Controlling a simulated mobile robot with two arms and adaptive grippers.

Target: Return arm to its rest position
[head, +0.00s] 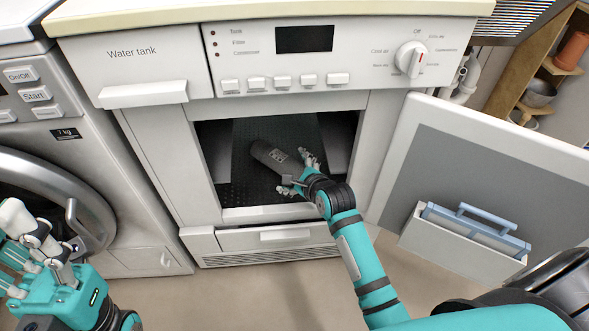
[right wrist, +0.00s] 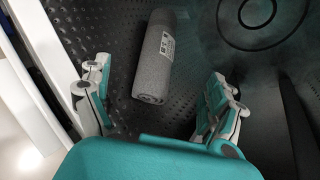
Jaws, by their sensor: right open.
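My right gripper (head: 297,174) reaches into the open chamber (head: 238,190) of the white machine. In the right wrist view the right gripper (right wrist: 160,92) is open, its fingers spread wide with nothing held. A dark grey cylinder (head: 268,157) with a printed label lies on the dotted dark chamber floor.
The machine's door (head: 475,170) stands open to the right, with a pale holder (head: 455,250) and a blue-handled part on it. The chamber's lower rim (head: 270,212) lies under my right wrist. A washing machine (head: 125,215) stands left. The floor (head: 240,295) in front is clear.

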